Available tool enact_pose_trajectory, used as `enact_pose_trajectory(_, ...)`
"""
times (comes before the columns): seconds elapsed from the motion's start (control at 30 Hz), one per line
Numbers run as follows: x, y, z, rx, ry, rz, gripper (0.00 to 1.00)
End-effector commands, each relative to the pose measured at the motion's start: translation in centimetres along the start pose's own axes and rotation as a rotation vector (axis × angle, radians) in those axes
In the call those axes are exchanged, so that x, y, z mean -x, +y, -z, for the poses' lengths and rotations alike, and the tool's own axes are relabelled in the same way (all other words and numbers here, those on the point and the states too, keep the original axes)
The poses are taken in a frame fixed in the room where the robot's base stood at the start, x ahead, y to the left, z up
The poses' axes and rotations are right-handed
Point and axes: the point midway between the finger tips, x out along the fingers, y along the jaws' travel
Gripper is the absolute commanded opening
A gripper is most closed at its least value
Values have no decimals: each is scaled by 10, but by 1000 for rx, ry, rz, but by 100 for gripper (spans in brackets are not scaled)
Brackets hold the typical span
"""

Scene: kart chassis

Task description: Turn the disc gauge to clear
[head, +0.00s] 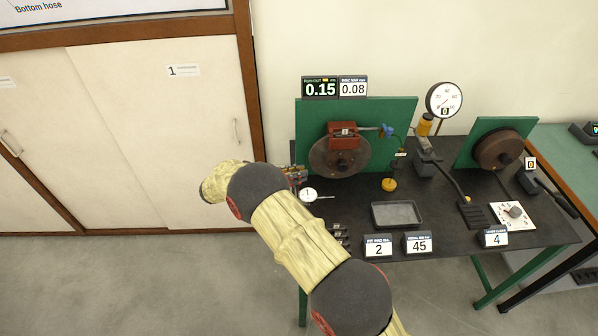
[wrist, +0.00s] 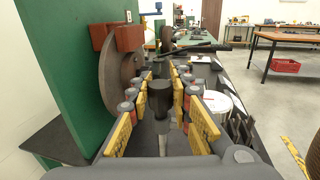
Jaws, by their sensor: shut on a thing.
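My gripper (head: 294,176) is at the left end of the bench, in front of the brake disc (head: 330,157), and partly hidden by my arm. In the wrist view its two yellow-padded fingers (wrist: 163,78) are closed around a dark upright knob or post (wrist: 159,100). A round white dial gauge (head: 309,194) with a thin stem stands just right of the gripper. It also shows outside the right finger in the wrist view (wrist: 218,104). I cannot tell whether the dark post belongs to this gauge. The disc shows left of the fingers in the wrist view (wrist: 112,75).
A red caliper (head: 343,134) sits over the disc, against a green panel (head: 392,113). A display (head: 319,89) reads 0.15, and one beside it reads 0.08. A grey tray (head: 397,214) and number cards lie along the bench front. A second disc (head: 497,150) stands right.

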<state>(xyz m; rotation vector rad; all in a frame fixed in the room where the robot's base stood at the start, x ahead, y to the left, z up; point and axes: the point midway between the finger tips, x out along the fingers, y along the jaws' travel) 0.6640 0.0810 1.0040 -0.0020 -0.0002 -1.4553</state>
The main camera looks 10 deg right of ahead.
Motion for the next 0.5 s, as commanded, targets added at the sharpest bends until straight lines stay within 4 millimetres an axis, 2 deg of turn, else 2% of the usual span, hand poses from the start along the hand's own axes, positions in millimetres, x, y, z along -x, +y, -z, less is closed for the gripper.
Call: enact_pose_trajectory(0.5,5,0,1,-1,2,27,0)
